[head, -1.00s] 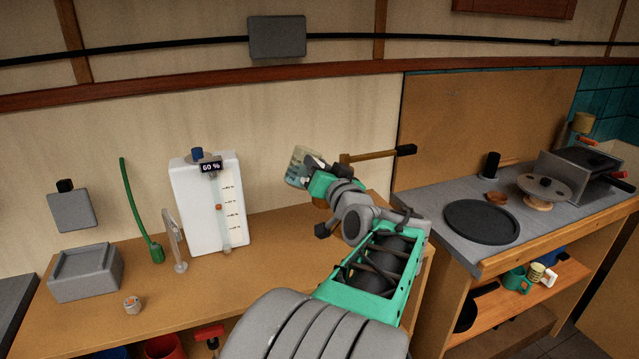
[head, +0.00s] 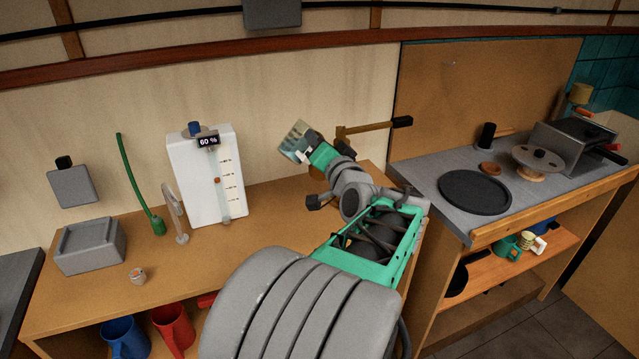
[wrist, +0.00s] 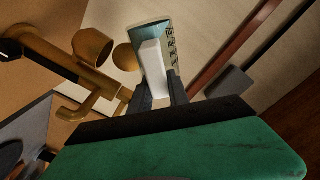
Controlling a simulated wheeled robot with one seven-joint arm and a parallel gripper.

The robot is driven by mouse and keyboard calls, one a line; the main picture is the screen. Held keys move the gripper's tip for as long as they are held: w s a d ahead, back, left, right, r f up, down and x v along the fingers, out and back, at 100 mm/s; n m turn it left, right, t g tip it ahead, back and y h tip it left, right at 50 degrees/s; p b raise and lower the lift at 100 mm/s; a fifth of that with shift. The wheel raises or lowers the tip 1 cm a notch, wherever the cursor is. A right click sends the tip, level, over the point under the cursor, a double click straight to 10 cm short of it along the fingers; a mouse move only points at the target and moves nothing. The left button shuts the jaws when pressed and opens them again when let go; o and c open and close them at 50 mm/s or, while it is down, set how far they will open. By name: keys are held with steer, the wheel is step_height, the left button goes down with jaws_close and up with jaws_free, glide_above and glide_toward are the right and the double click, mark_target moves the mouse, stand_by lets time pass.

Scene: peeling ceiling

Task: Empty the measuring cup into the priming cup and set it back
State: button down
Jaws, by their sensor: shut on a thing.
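The measuring cup (head: 296,142) is a clear cup with dark marks and a bluish-green tint. It is tilted in the air above the wooden bench. My gripper (head: 314,152) is shut on its white handle (wrist: 153,68), which sits between the dark fingers in the wrist view. The cup body (wrist: 150,34) shows beyond the handle. A brass-coloured open cup (wrist: 92,47) on brown pipework stands left of my gripper in the wrist view, apart from the measuring cup; it looks like the priming cup. In the head view it is hidden behind my arm.
A brown lever with a black grip (head: 375,127) rises behind my wrist. A white tank (head: 205,185) reading 60 % stands on the bench (head: 105,290), with a green stick and grey box (head: 90,245) to its left. A hob counter (head: 455,215) is at right.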

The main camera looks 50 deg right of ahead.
steer(key=shift+m, duration=0.5)
steer(key=shift+d+m+p, duration=0.1)
steer(key=shift+m+p, duration=0.3)
steer(key=shift+p, duration=0.1)
steer(key=shift+d+f+m+p, duration=0.1)
steer(key=shift+f+m+p, duration=0.05)
steer(key=shift+m+p, duration=0.4)
steer(key=shift+f+m, duration=0.25)
steer(key=shift+f, duration=0.05)
